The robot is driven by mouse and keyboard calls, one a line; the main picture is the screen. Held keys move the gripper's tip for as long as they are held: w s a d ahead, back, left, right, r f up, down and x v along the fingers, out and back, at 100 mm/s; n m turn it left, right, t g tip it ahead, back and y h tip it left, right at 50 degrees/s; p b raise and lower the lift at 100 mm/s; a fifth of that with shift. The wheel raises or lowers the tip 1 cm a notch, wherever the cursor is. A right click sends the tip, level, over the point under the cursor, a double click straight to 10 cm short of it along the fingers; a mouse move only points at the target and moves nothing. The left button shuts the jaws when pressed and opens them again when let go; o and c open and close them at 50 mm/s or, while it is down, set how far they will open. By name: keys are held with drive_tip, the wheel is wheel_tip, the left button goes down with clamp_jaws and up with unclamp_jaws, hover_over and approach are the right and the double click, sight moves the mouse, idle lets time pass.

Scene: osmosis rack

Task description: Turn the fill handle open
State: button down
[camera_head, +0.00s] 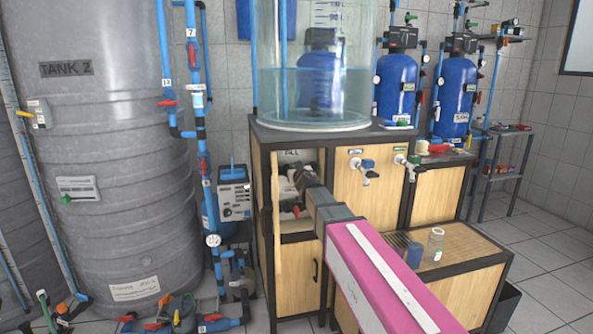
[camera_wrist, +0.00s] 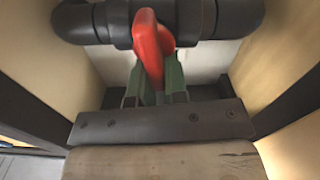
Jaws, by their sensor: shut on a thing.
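The red fill handle (camera_wrist: 149,50) sits on a dark horizontal pipe (camera_wrist: 203,18) in the wrist view, pointing down toward me. My gripper (camera_wrist: 156,84) has its green fingers on either side of the handle's lower end, shut on it. In the head view my gripper is inside the open cabinet bay (camera_head: 298,157), largely hidden by my pink and grey arm. A red handle (camera_head: 292,213) shows low in that bay; I cannot tell if it is the same one.
The bay's side walls (camera_wrist: 294,62) stand close on both sides of my gripper. A clear water tank (camera_head: 314,90) stands on the cabinet top. Taps (camera_head: 366,168) jut from the front panel to the right. A jar (camera_head: 434,245) stands on a low bench.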

drive_tip(key=shift+s+a+f+n, duration=0.1)
drive_tip(key=shift+a+f+n, duration=0.3)
drive_tip(key=shift+n, duration=2.35)
drive_tip(key=shift+s+a+f+n, duration=0.15)
drive_tip(key=shift+a+f+n, duration=0.3)
drive_tip(key=shift+n, duration=2.25)
drive_tip(key=shift+s+a+f+n, duration=0.1)
drive_tip(key=shift+a+f+n, duration=0.3)
drive_tip(key=shift+n, duration=2.35)
drive_tip(key=shift+d+f, duration=0.15)
drive_tip(key=c, duration=1.1)
unclamp_jaws()
drive_tip(key=shift+c, duration=0.2)
drive_tip(key=v, duration=1)
drive_tip(key=shift+s, duration=0.4)
